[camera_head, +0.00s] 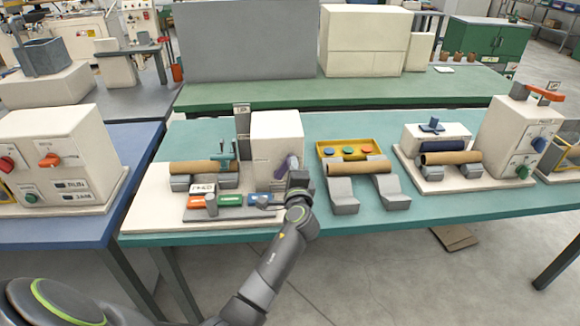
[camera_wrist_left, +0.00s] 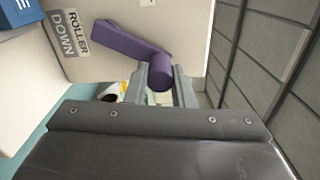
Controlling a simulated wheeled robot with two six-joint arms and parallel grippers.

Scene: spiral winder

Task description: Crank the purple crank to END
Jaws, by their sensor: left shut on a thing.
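The purple crank (camera_wrist_left: 125,42) is on the side of a white machine box. Its arm slants from upper left down to a round handle in the left wrist view. My left gripper (camera_wrist_left: 160,88) is shut on that handle, one finger on each side. In the head view, the purple crank (camera_head: 292,161) shows just above my left gripper (camera_head: 296,180), on the right side of the white winder housing (camera_head: 275,130). A "ROLLER DOWN" label (camera_wrist_left: 70,35) is beside the crank. No END mark is readable. My right gripper is not in view.
The winder's base holds a brown roll (camera_head: 195,167) and green (camera_head: 230,199) and orange (camera_head: 196,202) parts at the front. A grey cradle with another brown roll (camera_head: 360,167) stands to the right. The teal table front is mostly clear.

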